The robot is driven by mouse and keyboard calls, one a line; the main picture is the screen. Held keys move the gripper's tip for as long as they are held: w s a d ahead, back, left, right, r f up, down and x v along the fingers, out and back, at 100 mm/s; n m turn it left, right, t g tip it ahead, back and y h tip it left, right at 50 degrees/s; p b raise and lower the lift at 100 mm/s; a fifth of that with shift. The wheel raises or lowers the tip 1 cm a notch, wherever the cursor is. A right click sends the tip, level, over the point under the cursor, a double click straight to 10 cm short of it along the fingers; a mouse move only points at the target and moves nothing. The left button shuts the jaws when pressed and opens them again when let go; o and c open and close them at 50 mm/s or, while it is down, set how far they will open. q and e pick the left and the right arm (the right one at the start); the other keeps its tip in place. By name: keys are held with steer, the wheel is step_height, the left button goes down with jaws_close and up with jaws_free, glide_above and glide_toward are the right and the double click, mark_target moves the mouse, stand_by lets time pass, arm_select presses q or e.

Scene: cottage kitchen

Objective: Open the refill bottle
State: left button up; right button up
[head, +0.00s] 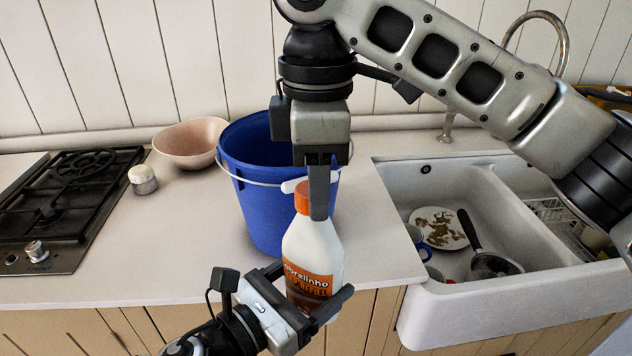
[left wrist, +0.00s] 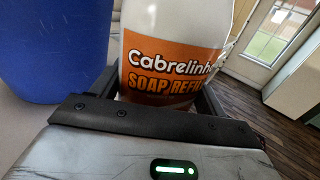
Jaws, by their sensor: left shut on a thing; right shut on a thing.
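The refill bottle (head: 314,245) is white with an orange label and an orange cap (head: 303,197). It is upright in front of the blue bucket. My left gripper (head: 312,304) is shut around the bottle's lower body from the front left. In the left wrist view the bottle's label (left wrist: 170,72) reads "SOAP REFILL" in part, between the two fingers. My right gripper (head: 318,190) points down from above and is shut on the cap, which is on top of the bottle. One right finger covers part of the cap and neck.
A blue bucket (head: 255,195) with a white handle stands on the counter right behind the bottle. A pink bowl (head: 190,143), a small white-topped jar (head: 143,179) and a gas hob (head: 65,200) are left. A sink (head: 520,290) with a dirty plate (head: 438,228) and pan (head: 492,265) is right.

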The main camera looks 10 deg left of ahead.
steer(key=n, duration=0.5)
steer(key=shift+w+a, duration=0.1)
steer(key=shift+w, duration=0.05)
steer(key=n, duration=0.4)
steer(key=shift+w+a+n, duration=0.1)
steer(key=shift+n, duration=0.3)
steer(key=n, duration=0.4)
steer(key=shift+w+a+r+n, duration=0.1)
steer(key=shift+n, duration=0.3)
steer(key=n, duration=0.4)
steer(key=shift+a, duration=0.1)
steer(key=shift+r, duration=0.15)
steer(key=shift+r, duration=0.95)
